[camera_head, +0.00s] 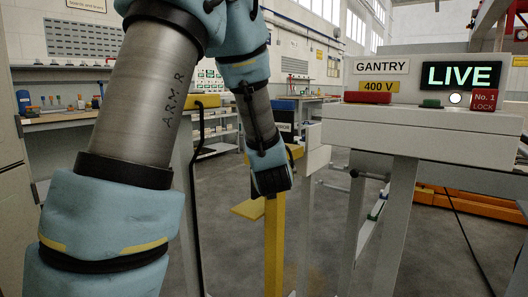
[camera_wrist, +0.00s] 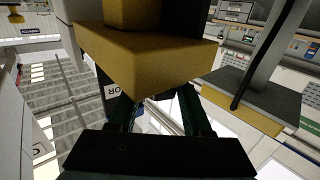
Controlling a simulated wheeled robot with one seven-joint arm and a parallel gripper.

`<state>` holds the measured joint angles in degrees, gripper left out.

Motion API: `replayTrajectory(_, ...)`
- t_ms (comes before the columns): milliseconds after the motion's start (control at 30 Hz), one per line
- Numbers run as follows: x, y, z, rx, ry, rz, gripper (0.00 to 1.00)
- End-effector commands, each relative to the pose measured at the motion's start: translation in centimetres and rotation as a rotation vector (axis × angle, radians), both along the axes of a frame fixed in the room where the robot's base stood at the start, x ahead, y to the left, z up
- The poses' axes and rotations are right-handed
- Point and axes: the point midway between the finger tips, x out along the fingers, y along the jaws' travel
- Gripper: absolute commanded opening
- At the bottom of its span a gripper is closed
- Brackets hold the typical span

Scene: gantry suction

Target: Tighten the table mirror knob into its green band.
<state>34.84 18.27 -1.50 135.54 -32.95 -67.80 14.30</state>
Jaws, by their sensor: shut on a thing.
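My gripper (camera_head: 270,186) hangs in the middle of the head view, in front of the top of a yellow post (camera_head: 275,245). In the wrist view, my gripper's two dark fingers (camera_wrist: 160,112) reach forward from the bottom. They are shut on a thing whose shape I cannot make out. A large yellow block (camera_wrist: 145,52) covers the view just above the fingers and hides part of the fingertips. A sign ending in "OR" (camera_wrist: 112,88) shows beside the left finger; part of it also shows behind my arm in the head view (camera_head: 286,127). I cannot make out the knob or its green band.
A grey console (camera_head: 420,135) stands at the right with a lit LIVE sign (camera_head: 465,76), a green button (camera_head: 431,103) and a red No. 1 LOCK block (camera_head: 484,99). A yellow plate (camera_head: 247,210) lies left of the post. A workbench (camera_head: 65,117) is at the left back.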

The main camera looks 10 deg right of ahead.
Motion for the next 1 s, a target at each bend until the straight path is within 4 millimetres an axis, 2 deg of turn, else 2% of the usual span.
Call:
replayTrajectory(400, 0.0, 0.01, -0.06, 0.0, 0.002, -0.007, 0.0)
replayTrajectory(433, 0.0, 0.01, -0.06, 0.0, 0.002, -0.007, 0.52)
replayTrajectory(667, 0.01, 0.01, -0.02, 0.0, 0.001, -0.007, 0.78)
replayTrajectory(1000, -0.44, 0.03, 0.0, 0.0, 0.001, -0.008, 0.79)
